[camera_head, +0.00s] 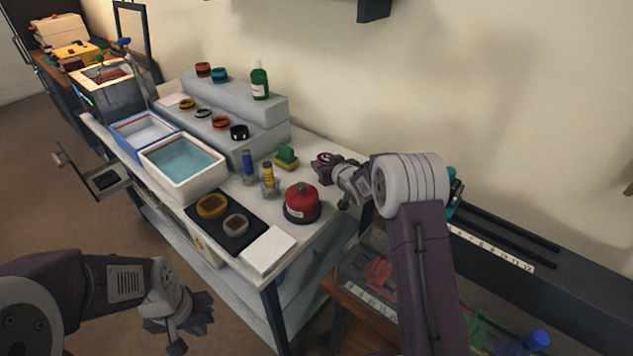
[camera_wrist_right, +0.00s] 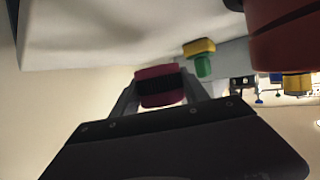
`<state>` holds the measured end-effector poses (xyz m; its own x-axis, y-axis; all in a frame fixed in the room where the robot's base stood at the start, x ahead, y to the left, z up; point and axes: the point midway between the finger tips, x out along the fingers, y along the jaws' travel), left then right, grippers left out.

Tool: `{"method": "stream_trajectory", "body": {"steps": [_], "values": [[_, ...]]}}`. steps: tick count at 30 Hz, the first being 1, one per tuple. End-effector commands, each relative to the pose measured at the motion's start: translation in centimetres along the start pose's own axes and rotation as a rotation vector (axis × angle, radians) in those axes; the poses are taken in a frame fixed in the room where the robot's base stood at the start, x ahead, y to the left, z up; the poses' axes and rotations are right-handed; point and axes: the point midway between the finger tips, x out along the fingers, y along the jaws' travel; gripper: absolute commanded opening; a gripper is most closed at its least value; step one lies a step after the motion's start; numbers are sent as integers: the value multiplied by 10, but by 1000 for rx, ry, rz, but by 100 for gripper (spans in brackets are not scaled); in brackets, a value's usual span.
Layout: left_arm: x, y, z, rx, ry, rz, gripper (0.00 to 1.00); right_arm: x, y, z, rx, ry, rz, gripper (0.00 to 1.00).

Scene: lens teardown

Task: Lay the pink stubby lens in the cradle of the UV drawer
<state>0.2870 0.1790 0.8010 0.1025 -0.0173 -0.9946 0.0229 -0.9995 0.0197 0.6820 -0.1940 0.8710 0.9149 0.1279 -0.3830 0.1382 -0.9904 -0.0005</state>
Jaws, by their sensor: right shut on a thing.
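The pink stubby lens (camera_wrist_right: 160,86) is between the two fingers of my right gripper (camera_wrist_right: 160,92), with a dark ribbed band facing the wrist camera.
A white water tub (camera_head: 183,166) and blue tray (camera_head: 143,133) lie toward the drawer. Stepped shelves (camera_head: 270,108) hold several lens rings.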

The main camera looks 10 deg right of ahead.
Motion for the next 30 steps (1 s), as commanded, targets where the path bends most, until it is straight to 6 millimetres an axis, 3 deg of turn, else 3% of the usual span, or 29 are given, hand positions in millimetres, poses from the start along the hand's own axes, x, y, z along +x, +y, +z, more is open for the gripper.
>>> {"method": "stream_trajectory", "body": {"steps": [6, 12, 23, 24, 26, 30], "values": [[2, 0, 0, 0, 0, 0, 0, 4, 0, 9, -1, 2, 0, 5], [11, 0, 1, 0, 0, 0, 0, 17, 0, 40, 1, 0, 0, 5], [13, 0, 1, 0, 0, 0, 0, 19, 0, 44, -1, 2, 0, 5], [13, 0, 1, 0, 0, 0, 0, 19, 0, 45, -1, 1, 0, 55], [12, 0, 1, 0, 0, 0, 0, 18, 0, 44, -1, 1, 0, 72], [12, 0, 1, 0, 0, 0, 0, 18, 0, 44, -1, 1, 0, 74]]}}
